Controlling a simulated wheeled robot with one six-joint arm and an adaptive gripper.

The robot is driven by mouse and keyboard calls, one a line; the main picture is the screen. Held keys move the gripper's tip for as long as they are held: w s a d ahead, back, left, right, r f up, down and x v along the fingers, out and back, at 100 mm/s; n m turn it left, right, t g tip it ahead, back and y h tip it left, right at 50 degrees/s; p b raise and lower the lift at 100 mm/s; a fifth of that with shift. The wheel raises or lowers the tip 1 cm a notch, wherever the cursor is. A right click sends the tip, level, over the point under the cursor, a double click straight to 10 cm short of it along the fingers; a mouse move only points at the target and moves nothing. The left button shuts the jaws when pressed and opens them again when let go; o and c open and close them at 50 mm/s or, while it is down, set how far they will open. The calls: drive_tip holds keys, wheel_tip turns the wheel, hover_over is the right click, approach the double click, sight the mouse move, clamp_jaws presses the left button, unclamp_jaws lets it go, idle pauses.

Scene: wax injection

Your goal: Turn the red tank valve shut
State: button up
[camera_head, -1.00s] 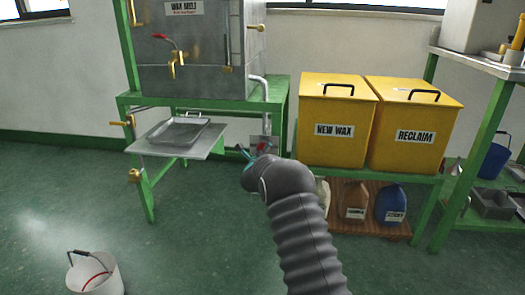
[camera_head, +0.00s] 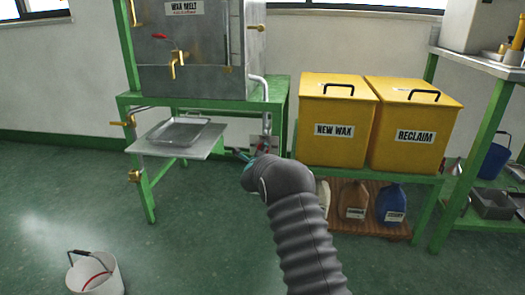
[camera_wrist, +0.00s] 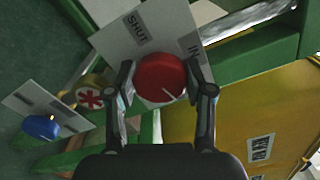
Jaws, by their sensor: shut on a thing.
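The red tank valve (camera_wrist: 160,78) is a round red knob with a white line, which points to the lower right in the wrist view. Behind it is a pale plate (camera_wrist: 118,38) with the words SHUT and IN. My gripper (camera_wrist: 162,90) has one finger on each side of the knob and is shut on it. In the head view my gripper (camera_head: 247,156) is beside the right end of the green stand, mostly hidden by my wrist. Only a bit of red shows there.
The yellow NEW WAX bin (camera_head: 335,125) stands close on the right. The wax melt tank (camera_head: 200,65) is above. A bucket (camera_head: 95,275) stands on open floor.

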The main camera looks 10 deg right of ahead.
drive_tip(key=n, duration=0.4)
drive_tip(key=shift+n, duration=0.3)
drive_tip(key=n, duration=0.4)
drive_tip(key=shift+n, duration=0.3)
drive_tip(key=n, duration=0.4)
drive_tip(key=shift+n, duration=0.3)
drive_tip(key=n, duration=0.4)
drive_tip(key=shift+p, duration=0.3)
drive_tip(key=n+p, duration=0.1)
drive_tip(key=n, duration=0.3)
drive_tip(key=n+p, duration=0.1)
drive_tip(key=n, duration=0.2)
drive_tip(key=shift+d+n, duration=0.1)
drive_tip(key=shift+n, duration=0.3)
drive_tip(key=n+p, duration=0.1)
drive_tip(key=n, duration=0.3)
drive_tip(key=shift+r, duration=0.1)
drive_tip(key=shift+n+p, duration=0.7)
drive_tip(key=shift+n, duration=1.3)
